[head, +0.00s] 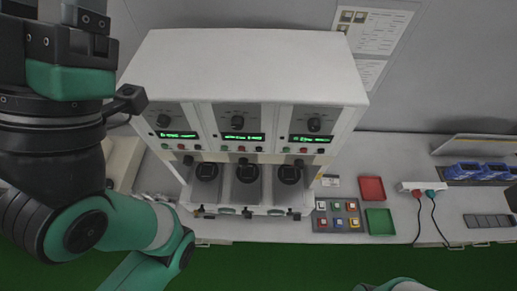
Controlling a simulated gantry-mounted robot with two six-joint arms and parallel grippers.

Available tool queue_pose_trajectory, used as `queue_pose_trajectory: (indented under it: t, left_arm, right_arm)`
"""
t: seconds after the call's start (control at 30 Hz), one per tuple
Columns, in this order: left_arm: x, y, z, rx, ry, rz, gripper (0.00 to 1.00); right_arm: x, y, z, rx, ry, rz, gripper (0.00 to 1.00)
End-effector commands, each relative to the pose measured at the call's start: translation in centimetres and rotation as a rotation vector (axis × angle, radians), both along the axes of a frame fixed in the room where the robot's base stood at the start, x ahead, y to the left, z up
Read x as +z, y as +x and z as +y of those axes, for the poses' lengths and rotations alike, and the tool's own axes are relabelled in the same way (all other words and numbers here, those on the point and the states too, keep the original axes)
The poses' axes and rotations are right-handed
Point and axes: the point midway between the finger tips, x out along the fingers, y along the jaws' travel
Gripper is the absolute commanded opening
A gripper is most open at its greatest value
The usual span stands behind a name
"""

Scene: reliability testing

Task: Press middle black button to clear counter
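A white test machine (250,60) stands on the counter with three side-by-side stations. Each station has a black dial and a lit green display; the middle display (240,137) and middle dial (238,122) are in plain view. A row of small buttons (241,149) sits under the middle display; they are too small to tell their colours surely. My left arm fills the left side, and its gripper (52,12) is at the top left, cut by the frame edge, left of the machine and not touching it. My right gripper is out of view; only a bit of my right arm shows at the bottom.
A grey panel with several coloured square buttons (338,216) lies right of the machine. Beside it are a red tray (372,189) and a green tray (380,222). A power strip (422,187) with red and green plugs and blue bins (482,171) are farther right.

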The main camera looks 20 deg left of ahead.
Motion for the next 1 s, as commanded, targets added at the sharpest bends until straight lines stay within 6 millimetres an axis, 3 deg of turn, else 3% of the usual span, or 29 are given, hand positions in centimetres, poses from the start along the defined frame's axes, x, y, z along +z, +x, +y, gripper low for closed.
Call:
queue_pose_trajectory:
  t: [0.03,0.33,1.0]
  left_arm:
    - [0.00,0.00,0.00,0.000,0.000,0.000,0.52]
    - [0.00,0.00,0.00,0.000,0.000,0.000,0.00]
    - [0.00,0.00,0.00,0.000,0.000,0.000,0.00]
  right_arm:
    - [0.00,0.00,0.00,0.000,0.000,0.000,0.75]
    - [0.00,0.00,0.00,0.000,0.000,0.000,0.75]
    - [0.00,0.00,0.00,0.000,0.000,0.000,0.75]
